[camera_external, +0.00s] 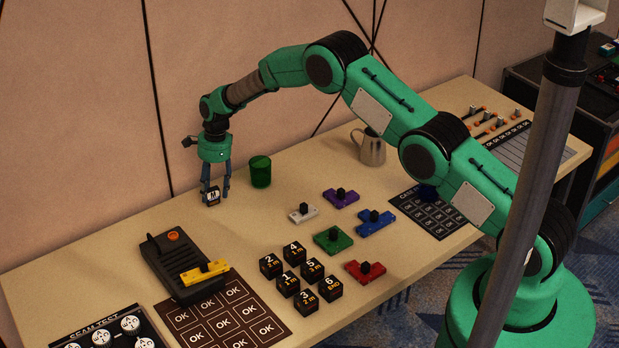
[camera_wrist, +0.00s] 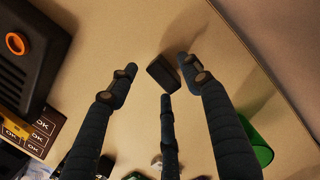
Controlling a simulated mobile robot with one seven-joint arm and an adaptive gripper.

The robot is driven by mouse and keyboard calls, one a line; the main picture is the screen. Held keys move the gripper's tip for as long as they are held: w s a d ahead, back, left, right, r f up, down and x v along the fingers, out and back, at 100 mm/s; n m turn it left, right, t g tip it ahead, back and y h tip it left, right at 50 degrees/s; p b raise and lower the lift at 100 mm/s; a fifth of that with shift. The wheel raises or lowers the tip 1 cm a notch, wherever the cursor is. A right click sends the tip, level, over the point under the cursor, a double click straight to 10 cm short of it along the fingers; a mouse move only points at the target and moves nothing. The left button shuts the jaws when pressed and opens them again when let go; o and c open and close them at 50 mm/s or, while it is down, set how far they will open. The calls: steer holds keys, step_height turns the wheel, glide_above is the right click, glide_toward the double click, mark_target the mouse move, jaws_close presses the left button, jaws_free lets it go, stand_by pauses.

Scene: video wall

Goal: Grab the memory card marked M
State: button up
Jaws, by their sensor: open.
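The memory card marked M (camera_external: 213,196) is a small black block with a white label, near the far edge of the table on the left. In the wrist view it is a dark tilted block (camera_wrist: 162,72) beside the upper right fingertip. My gripper (camera_external: 214,190) points down over the card, its dark fingers spread open around it. In the wrist view my gripper (camera_wrist: 155,78) shows three fingers apart. The card sits close to the right finger; I cannot tell whether they touch. The lettering is not visible in the wrist view.
A green cup (camera_external: 260,171) stands just right of my gripper, with a metal mug (camera_external: 370,147) farther right. A black device (camera_external: 178,265) with an orange button and yellow piece lies front left. Numbered black cubes (camera_external: 288,284) and coloured pieces (camera_external: 333,239) occupy the middle.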

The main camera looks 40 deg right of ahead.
steer(key=shift+a+f, duration=0.1)
steer(key=shift+f, duration=0.45)
steer(key=shift+c, duration=0.5)
steer(key=c, duration=1)
